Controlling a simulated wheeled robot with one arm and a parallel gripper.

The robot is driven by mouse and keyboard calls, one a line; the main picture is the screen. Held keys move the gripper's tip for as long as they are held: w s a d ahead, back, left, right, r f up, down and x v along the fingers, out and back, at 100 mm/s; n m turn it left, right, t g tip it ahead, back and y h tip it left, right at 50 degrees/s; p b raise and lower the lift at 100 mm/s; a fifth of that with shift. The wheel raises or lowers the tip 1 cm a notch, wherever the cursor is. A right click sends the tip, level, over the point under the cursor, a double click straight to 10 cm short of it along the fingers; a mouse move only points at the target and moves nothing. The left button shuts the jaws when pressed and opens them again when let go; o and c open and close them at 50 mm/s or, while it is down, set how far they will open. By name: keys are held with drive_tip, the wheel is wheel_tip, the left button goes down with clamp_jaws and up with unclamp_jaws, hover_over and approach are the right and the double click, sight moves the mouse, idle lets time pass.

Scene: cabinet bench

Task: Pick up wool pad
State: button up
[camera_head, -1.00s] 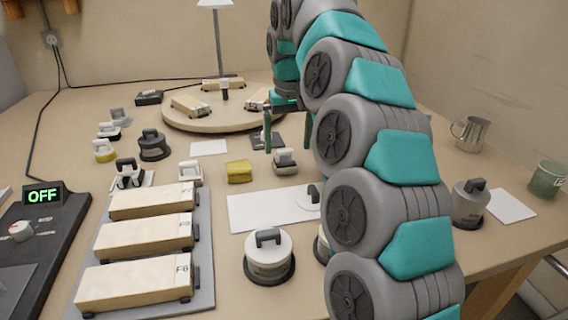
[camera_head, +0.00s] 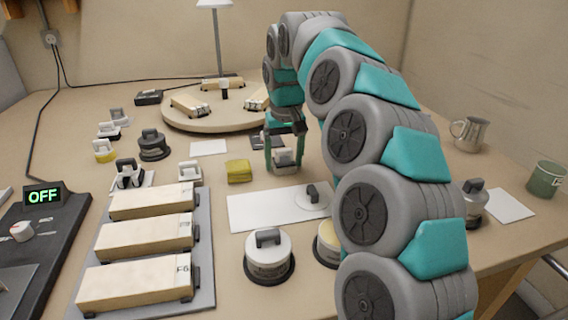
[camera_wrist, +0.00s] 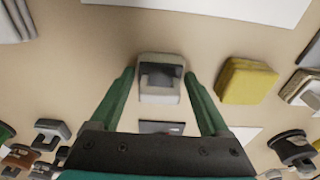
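A small block-shaped pad with a pale top and grey base (camera_head: 284,167) stands on the bench, behind a white sheet. It may be the wool pad, but no label I can read says so. My gripper (camera_head: 284,155) is open, with its green fingers on either side of this pad. In the wrist view the pad (camera_wrist: 160,92) sits between the tips of my gripper (camera_wrist: 161,80), with a gap on both sides. Similar handled pads stand at the left: one yellow-based (camera_head: 104,151), one white (camera_head: 190,172).
A yellow sponge-like block (camera_head: 238,171) lies close to the left of my gripper. A dark flat piece (camera_head: 262,141) is behind it. The white sheet (camera_head: 262,211) is in front, with round handled weights (camera_head: 268,255) nearer. A round turntable (camera_head: 190,122) stands behind.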

sight(284, 149)
drive_tip(key=c, duration=1)
drive_tip(key=shift+r, duration=0.15)
drive_tip(key=shift+r, duration=1.55)
drive_tip(key=shift+s+r, duration=0.1)
drive_tip(key=s+a, duration=0.1)
drive_tip(key=s, duration=0.4)
drive_tip(key=s+a+r+b, duration=0.1)
drive_tip(key=s, duration=0.4)
drive_tip(key=s+a+b, duration=0.1)
drive_tip(key=s, duration=0.4)
drive_tip(key=shift+s+a+r, duration=0.2)
drive_tip(key=shift+a+r, duration=0.05)
drive_tip(key=shift+a, duration=0.15)
drive_tip(key=o, duration=0.8)
drive_tip(key=c, duration=0.6)
